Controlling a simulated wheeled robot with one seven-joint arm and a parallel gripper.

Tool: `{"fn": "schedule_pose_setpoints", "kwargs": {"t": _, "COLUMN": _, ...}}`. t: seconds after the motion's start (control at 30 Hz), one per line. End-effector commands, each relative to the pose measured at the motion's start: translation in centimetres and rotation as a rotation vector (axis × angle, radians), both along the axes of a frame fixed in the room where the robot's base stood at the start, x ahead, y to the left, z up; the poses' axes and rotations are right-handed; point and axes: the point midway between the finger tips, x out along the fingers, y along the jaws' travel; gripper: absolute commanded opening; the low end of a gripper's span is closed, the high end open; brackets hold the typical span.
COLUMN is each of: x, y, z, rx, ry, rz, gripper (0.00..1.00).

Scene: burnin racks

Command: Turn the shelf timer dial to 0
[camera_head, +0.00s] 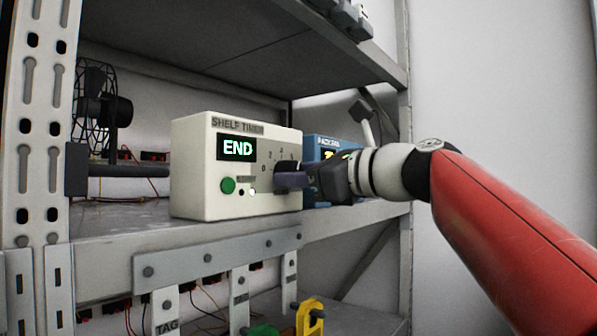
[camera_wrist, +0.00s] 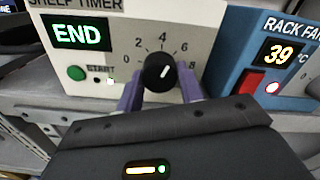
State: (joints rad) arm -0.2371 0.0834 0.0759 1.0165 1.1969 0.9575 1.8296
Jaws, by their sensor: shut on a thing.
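The cream shelf timer (camera_head: 235,200) stands on the middle shelf, its green display reading END. Its black dial (camera_wrist: 159,73) shows in the wrist view, with numbers from 0 at lower left over 4 at the top to 8 at right. The dial's white mark points up and right, roughly towards the 6. My gripper (camera_head: 284,180) is shut on the dial, and its purple fingers (camera_wrist: 190,87) stand on both sides of the knob. In the head view the fingers hide most of the dial.
A green START button (camera_wrist: 77,73) sits left of the dial. A blue rack fan box (camera_wrist: 238,60), reading 39, stands close on the right, with a red switch (camera_wrist: 253,82). A black fan (camera_head: 98,108) is at left. An upper shelf (camera_head: 230,50) hangs above.

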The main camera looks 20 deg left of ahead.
Motion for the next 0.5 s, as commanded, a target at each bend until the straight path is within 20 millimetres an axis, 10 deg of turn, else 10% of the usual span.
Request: {"fn": "schedule_pose_setpoints", "kwargs": {"t": 0.5, "x": 0.13, "y": -0.09, "z": -0.04, "rx": -0.189, "ry": -0.453, "rz": 0.0, "gripper": 0.14}}
